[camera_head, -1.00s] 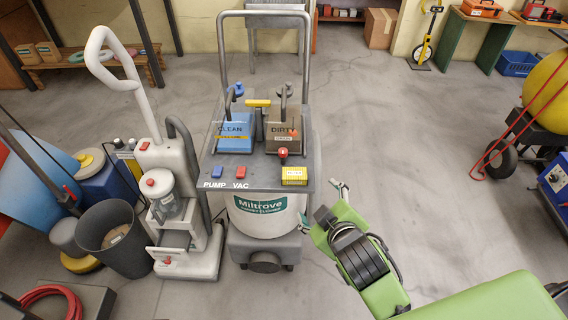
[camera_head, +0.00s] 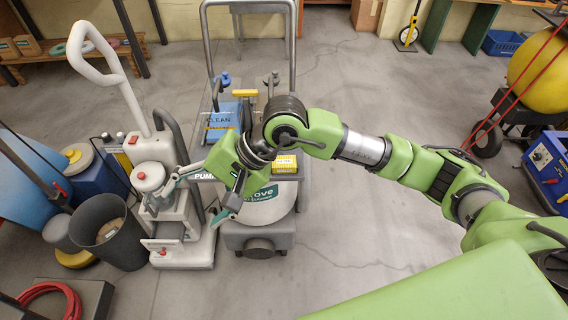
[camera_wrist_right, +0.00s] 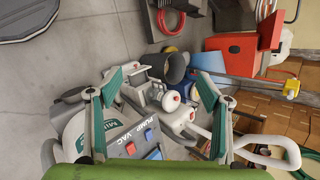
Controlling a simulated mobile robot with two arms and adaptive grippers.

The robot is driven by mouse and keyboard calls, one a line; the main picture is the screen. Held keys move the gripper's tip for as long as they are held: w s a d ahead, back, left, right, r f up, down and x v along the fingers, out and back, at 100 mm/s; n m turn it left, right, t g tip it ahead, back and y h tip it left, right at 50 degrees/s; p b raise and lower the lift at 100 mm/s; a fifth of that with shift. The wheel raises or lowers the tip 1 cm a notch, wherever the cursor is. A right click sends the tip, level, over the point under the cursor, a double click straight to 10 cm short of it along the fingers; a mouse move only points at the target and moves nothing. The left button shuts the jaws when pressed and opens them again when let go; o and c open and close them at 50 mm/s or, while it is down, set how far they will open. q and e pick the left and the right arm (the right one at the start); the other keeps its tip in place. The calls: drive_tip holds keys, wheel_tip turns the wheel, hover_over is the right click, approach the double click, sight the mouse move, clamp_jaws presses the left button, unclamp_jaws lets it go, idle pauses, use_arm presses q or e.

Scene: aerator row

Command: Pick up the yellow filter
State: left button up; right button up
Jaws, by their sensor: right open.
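A yellow block with a label (camera_head: 284,163), which I take for the yellow filter, sits on the front right of the grey cleaning machine's deck. My right gripper (camera_head: 195,203) is left of it and in front of the machine, near the white upright machine. Its two fingers are spread with nothing between them. The wrist view shows the same open right gripper (camera_wrist_right: 160,85); I cannot make out the yellow block there. My left gripper is not in view.
The white upright machine (camera_head: 152,178) stands close to my right gripper. A dark bin (camera_head: 110,235) and blue drums are further left. The machine's tall grey handle (camera_head: 293,40) rises behind the deck. Floor is clear to the right, with a yellow ball (camera_head: 540,80) on a cart.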

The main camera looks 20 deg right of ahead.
drive_tip(key=w+d+f+n+t+h, duration=0.25)
drive_tip(key=w+d+h, duration=0.45)
drive_tip(key=d, duration=0.6)
drive_tip(key=h, duration=0.3)
approach(284, 162)
drive_tip(key=f, duration=0.2)
drive_tip(key=w+f, duration=0.1)
drive_tip(key=shift+d+f+t+p, duration=0.1)
drive_tip(key=shift+d+t+p, duration=0.25)
drive_tip(key=p+x, duration=0.1)
drive_tip(key=x, duration=0.3)
drive_tip(key=shift+a+f, duration=0.1)
drive_tip(key=shift+f, duration=0.25)
drive_tip(key=shift+w+f, duration=0.25)
drive_tip(key=shift+f, duration=0.35)
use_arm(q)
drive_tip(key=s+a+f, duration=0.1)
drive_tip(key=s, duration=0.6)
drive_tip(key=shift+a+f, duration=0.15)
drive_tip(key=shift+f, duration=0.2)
use_arm(e)
drive_tip(key=c, duration=1.1)
